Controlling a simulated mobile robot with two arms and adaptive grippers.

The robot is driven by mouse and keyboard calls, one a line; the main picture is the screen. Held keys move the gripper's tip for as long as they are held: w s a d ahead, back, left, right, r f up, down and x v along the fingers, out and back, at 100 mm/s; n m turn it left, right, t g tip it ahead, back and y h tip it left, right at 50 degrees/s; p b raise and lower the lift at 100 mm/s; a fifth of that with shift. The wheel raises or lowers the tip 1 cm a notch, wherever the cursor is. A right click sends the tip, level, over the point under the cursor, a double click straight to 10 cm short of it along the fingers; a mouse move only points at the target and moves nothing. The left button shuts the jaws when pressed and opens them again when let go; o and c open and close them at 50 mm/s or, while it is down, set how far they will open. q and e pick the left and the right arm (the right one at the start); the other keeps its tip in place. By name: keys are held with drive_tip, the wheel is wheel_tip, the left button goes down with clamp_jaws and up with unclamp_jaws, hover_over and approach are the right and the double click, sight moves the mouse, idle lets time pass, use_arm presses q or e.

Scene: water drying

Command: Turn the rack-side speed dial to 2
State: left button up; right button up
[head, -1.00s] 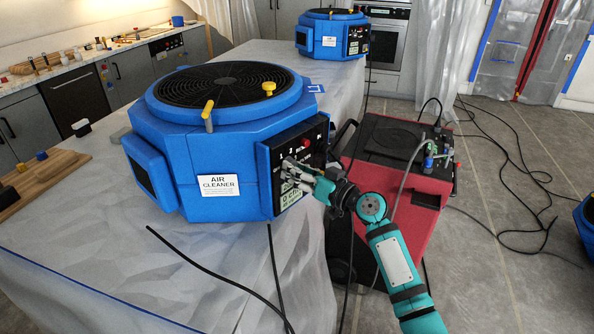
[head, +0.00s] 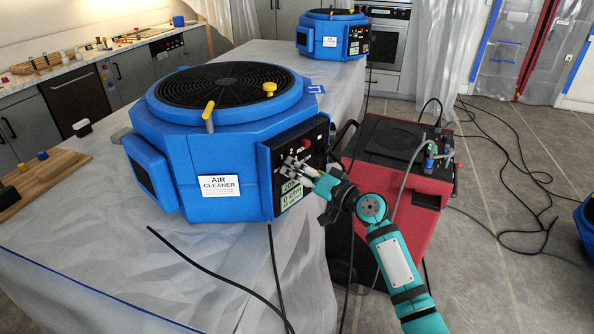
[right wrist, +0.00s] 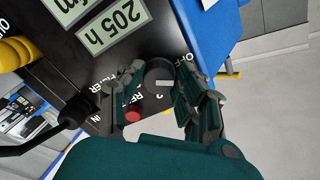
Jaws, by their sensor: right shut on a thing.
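The near blue air cleaner (head: 160,150) stands on the sheet-covered table in the head view. An OFF label lies close by; I cannot read the dial's setting. My left gripper is not in view.
A red button (right wrist: 132,116) and a black cable plug (right wrist: 78,112) are close to the fingers. A red machine (head: 395,180) stands right of the table. Another blue air cleaner (head: 333,35) is at the back. Cables cross the floor.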

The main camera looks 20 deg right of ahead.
drive_tip(key=m+p, duration=0.2)
drive_tip(key=m, duration=0.4)
drive_tip(key=m+p, duration=0.3)
drive_tip(key=m, duration=0.2)
drive_tip(key=m+p, duration=0.3)
drive_tip(key=m, duration=0.3)
drive_tip(key=shift+r+m, duration=0.3)
drive_tip(key=shift+f, duration=0.1)
idle(0.3)
drive_tip(key=o, duration=1.1)
drive_tip(key=shift+o, duration=0.2)
drive_tip(key=v, duration=1.2)
